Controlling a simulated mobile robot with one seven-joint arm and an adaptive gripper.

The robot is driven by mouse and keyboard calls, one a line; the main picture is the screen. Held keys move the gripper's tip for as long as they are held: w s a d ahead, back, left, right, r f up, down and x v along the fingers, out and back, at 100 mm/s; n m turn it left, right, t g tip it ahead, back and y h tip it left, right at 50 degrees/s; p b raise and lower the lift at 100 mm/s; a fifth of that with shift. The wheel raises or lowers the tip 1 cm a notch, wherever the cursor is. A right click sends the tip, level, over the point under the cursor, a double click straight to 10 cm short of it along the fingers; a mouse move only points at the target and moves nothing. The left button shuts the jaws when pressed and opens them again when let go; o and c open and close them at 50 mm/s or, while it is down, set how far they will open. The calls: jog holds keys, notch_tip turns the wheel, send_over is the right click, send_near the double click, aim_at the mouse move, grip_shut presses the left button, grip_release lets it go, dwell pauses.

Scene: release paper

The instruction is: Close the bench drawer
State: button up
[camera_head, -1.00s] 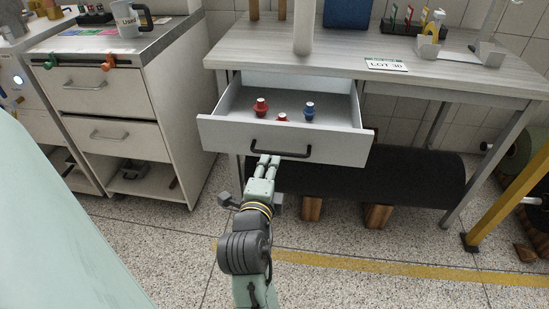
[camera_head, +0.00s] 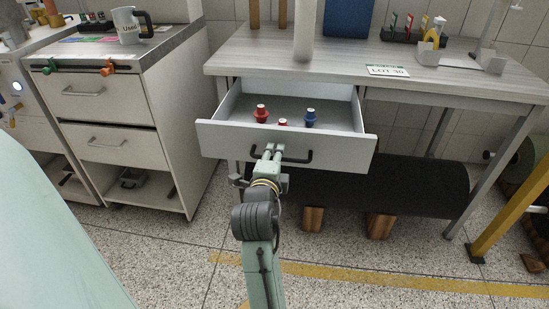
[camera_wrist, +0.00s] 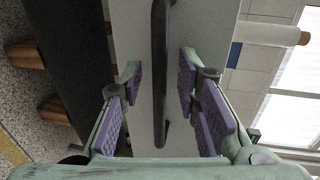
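The bench drawer (camera_head: 220,137) is pulled open below the grey bench top (camera_head: 320,52). Its front has a black bar handle (camera_head: 300,158). Inside lie two red items (camera_head: 262,113) and a blue item (camera_head: 310,118). My gripper (camera_head: 272,150) is in front of the drawer front, at the left part of the handle. In the wrist view, the black handle (camera_wrist: 160,75) runs between the two parted fingers with purple pads (camera_wrist: 160,88). The fingers are open around the handle, with gaps on both sides.
A white cabinet (camera_head: 105,103) with drawers stands to the left, with a mug (camera_head: 128,28) on top. A black roll (camera_head: 400,190) on wooden blocks lies under the bench. A yellow post (camera_head: 510,205) stands at the right. The floor in front is clear.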

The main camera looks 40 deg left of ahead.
grip_shut()
dwell(0.7)
